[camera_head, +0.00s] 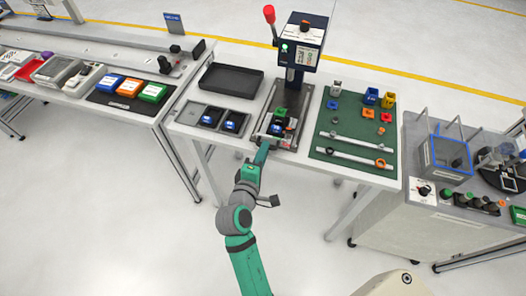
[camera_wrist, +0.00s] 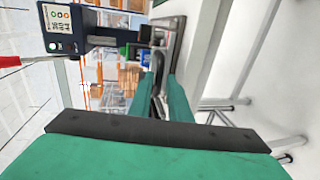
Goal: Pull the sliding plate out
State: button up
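The press (camera_head: 302,50) stands at the back of the middle table, with a dark head and a red-knobbed lever. The sliding plate (camera_head: 262,138) is the grey metal piece at its foot, near the table's front edge. Dark, blue and green parts sit above it. My gripper (camera_head: 265,146) is at the plate's front end. In the wrist view, the two green fingers (camera_wrist: 161,78) stand a narrow gap apart, with a dark grey piece between them, perhaps the plate's handle. Whether they press on it cannot be told. The fingers partly hide the plate's front.
A green mat (camera_head: 350,128) with small parts and two pale rails lies to the right. The floor before the table is clear around my arm.

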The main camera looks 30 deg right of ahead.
jog(key=shift+s, duration=0.1)
jog(key=v, duration=1)
jog(key=shift+s+a, duration=0.2)
jog(key=shift+a, duration=0.15)
jog(key=s+a+f+t+y, duration=0.3)
jog(key=s+a+f+y, duration=0.5)
jog(key=a+f, duration=0.3)
jog(key=s+a+r+m+t+y, duration=0.1)
jog(key=s+a+r+m, duration=0.1)
jog(key=s, duration=0.5)
jog(key=s+a+r+m+t+y, duration=0.1)
jog(key=s+a+r+m+y, duration=0.1)
jog(key=s+m, duration=0.4)
jog(key=shift+s+a+r+m, duration=0.3)
jog(key=shift+s+a+r, duration=0.4)
jog(key=shift+a, duration=0.35)
